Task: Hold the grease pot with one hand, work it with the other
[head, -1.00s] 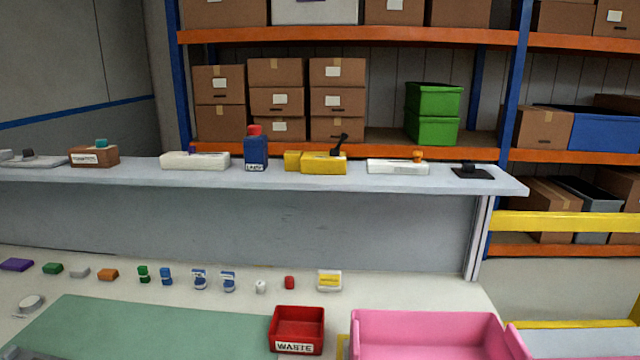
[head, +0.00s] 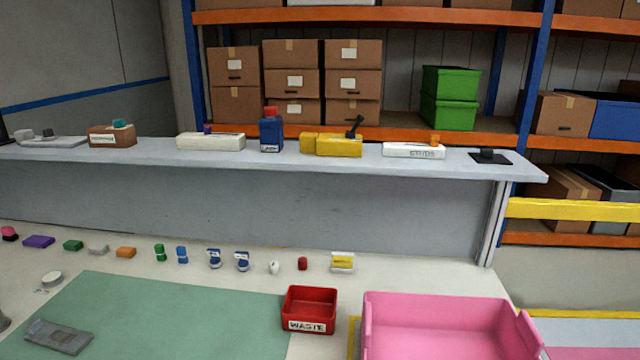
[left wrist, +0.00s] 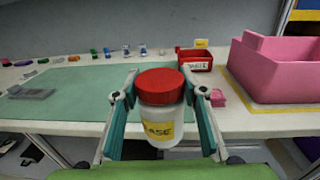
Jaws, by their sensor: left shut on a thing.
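The grease pot (left wrist: 159,110) is a white jar with a red screw lid (left wrist: 160,86) and a yellow label of which "EASE" can be read. It shows only in the left wrist view, upright between the teal-padded fingers of my left gripper (left wrist: 160,124). Those fingers are shut on its white body, with the lid above them. The pot is held in front of the bench edge. My right gripper is in neither view.
The bench has a green mat (head: 180,310), a red waste bin (head: 309,311) and a pink bin (head: 440,328). A grey part (head: 60,337) lies on the mat. Several small parts line the back. A raised shelf (head: 300,168) holds dispensers and a blue bottle (head: 271,133).

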